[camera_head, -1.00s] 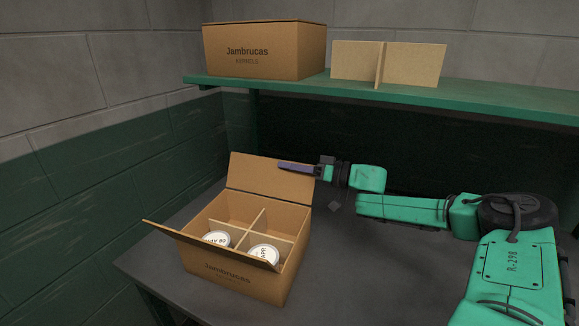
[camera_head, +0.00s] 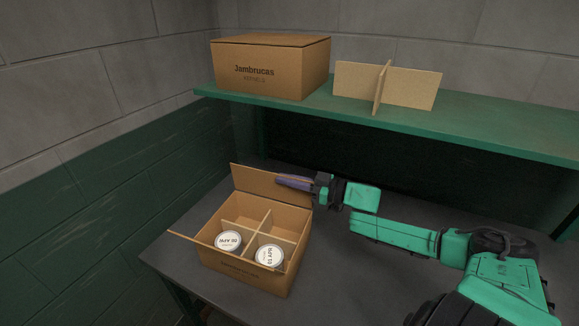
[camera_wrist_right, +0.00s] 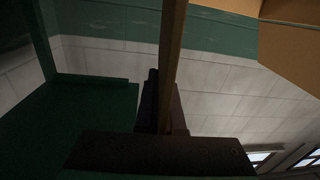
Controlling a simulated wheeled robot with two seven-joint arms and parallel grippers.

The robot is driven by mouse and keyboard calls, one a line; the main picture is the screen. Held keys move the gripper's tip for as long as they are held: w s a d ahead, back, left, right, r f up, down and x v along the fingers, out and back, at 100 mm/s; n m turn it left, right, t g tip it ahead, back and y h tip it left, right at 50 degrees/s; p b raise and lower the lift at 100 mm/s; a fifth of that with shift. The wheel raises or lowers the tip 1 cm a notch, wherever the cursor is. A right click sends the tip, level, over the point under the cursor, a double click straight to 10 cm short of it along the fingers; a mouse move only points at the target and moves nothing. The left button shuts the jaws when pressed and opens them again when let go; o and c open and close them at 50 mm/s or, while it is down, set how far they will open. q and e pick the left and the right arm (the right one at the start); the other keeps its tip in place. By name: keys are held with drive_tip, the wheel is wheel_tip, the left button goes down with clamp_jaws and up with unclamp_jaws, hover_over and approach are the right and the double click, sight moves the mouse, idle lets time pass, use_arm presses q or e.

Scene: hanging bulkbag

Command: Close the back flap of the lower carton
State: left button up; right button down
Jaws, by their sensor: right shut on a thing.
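The lower carton (camera_head: 245,277) stands open on the dark table, with a divider inside and two white-lidded cans (camera_head: 229,241) (camera_head: 269,256) in its front cells. Its back flap (camera_head: 256,181) stands raised along the far side. My right gripper (camera_head: 294,183) is at the upper right of this flap, its fingers lying along it. In the right wrist view the flap's thin brown edge (camera_wrist_right: 173,60) runs between the fingers (camera_wrist_right: 162,105), which are shut on it. My left gripper is not in view.
A green shelf (camera_head: 480,122) runs above the back of the table. It holds a closed carton (camera_head: 268,70) and a loose cardboard divider (camera_head: 410,87). A wall stands close on the left. The table right of the carton is partly bare.

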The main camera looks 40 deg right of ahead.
drive_tip(key=shift+s+a+n, duration=0.15)
drive_tip(key=shift+a+n, duration=0.1)
drive_tip(key=shift+n, duration=0.15)
drive_tip(key=shift+f, duration=0.1)
drive_tip(key=c, duration=1)
unclamp_jaws()
drive_tip(key=shift+p, duration=0.3)
drive_tip(key=p+v, duration=0.2)
drive_tip(key=v, duration=1.2)
drive_tip(key=shift+s+d+p, duration=0.15)
drive_tip(key=shift+s+p, duration=0.1)
drive_tip(key=shift+p, duration=0.05)
drive_tip(key=shift+c, duration=0.4)
